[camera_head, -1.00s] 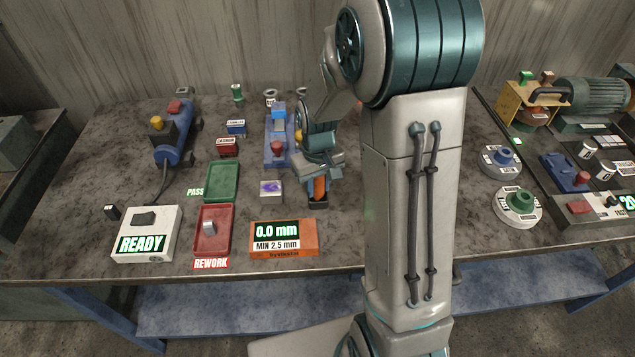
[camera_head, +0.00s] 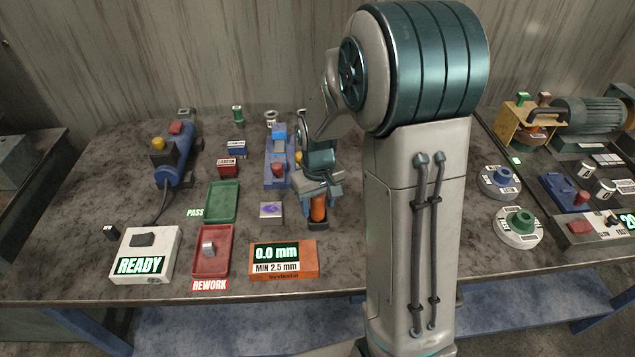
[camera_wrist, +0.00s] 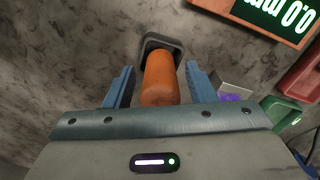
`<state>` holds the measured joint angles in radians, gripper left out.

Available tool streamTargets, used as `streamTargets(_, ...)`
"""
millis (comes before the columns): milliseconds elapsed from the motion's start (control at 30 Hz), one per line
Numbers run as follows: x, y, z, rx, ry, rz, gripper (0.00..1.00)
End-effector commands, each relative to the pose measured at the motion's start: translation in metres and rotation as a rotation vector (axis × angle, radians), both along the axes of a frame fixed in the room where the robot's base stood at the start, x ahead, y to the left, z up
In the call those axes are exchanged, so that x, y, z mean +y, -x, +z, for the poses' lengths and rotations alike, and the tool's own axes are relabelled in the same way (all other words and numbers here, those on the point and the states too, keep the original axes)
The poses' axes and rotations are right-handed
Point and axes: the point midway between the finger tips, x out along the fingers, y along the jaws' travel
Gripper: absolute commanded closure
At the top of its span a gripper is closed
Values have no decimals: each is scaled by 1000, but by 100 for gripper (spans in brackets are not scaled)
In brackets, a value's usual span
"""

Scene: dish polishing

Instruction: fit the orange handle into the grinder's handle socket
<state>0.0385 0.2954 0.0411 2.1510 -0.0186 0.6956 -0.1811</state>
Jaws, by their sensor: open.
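The orange handle (camera_head: 318,208) stands in a small dark holder (camera_head: 318,225) near the middle of the bench. The wrist view also shows the handle (camera_wrist: 160,80), with its far end at the dark holder (camera_wrist: 152,42). My gripper (camera_wrist: 159,70) is open, with one blue finger on each side of the handle and a visible gap on both sides. In the head view my gripper (camera_head: 320,192) covers the handle's upper part. The grinder (camera_head: 172,168), a blue body with a black and yellow block, lies at the left. Its handle socket cannot be made out.
A brown gauge block (camera_head: 283,272) reading 0.0 mm, a red rework tray (camera_head: 198,264) and a green pass tray (camera_head: 222,196) are left of the handle. A small block with a purple mark (camera_head: 271,219) stands close by. A blue fixture (camera_head: 278,172) is behind.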

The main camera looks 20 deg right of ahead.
Motion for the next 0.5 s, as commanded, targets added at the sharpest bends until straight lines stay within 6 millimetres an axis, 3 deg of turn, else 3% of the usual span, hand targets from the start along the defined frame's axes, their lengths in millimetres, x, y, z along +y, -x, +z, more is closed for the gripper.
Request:
streamTargets(300,0,-1,69,-6,0,0,50)
streamTargets(500,0,0,98,-3,0,1,50)
